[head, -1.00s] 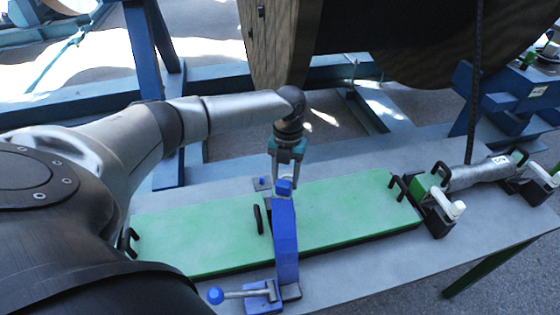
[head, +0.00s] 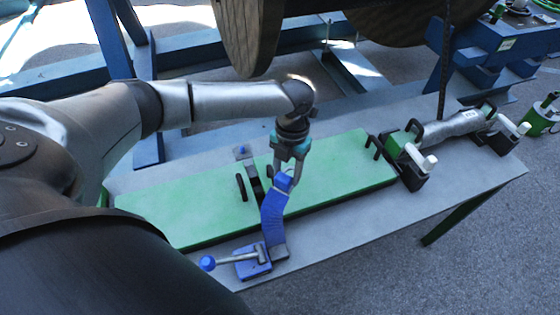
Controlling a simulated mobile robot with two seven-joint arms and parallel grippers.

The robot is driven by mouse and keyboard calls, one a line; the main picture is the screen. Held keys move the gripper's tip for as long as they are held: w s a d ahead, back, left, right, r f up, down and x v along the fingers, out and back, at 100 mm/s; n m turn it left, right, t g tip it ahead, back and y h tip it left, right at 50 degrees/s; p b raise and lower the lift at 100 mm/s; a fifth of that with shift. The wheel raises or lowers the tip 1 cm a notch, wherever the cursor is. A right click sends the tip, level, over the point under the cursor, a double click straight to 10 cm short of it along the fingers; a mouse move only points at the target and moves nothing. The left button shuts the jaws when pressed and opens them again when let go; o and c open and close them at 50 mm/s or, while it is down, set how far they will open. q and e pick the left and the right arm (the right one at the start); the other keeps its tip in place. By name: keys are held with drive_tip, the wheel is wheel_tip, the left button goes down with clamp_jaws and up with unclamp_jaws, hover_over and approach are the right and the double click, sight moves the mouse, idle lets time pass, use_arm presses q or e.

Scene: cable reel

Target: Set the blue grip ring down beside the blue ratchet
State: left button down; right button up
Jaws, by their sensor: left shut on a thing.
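The blue grip ring (head: 284,182) is at the end of a blue strap (head: 273,220), above the green board. My left gripper (head: 287,172) is shut on the ring, which its fingers partly hide. The strap bends down from the ring, over the board's near edge, towards the blue ratchet (head: 253,261). The ratchet lies on the grey bench in front of the board; its metal lever ends in a blue knob (head: 207,263). The ring is apart from the ratchet, above and to the right of it. My right gripper is not in view.
The green board (head: 335,180) has black handles. A small plate with a blue stud (head: 242,150) is at its far edge. A green and black clamp (head: 408,160) holds a grey sleeve at the right. Bare bench (head: 345,225) shows right of the ratchet.

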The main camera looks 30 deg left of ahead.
use_arm(q)
drive_tip(key=s+d+m+b, duration=0.2)
drive_tip(key=s+d+m, duration=0.3)
drive_tip(key=d, duration=0.7)
drive_tip(key=shift+w+d+f+b, duration=0.1)
drive_tip(key=shift+f+b, duration=5.1)
drive_tip(key=shift+f, duration=3.1)
drive_tip(key=shift+c, duration=1.3)
unclamp_jaws()
wheel_tip(320, 180, up, 15)
drive_tip(key=w+p, duration=0.1)
drive_tip(key=p, duration=0.1)
drive_tip(key=shift+w+d+r, duration=0.15)
drive_tip(key=shift+w+d, duration=0.1)
drive_tip(key=shift+d, duration=0.05)
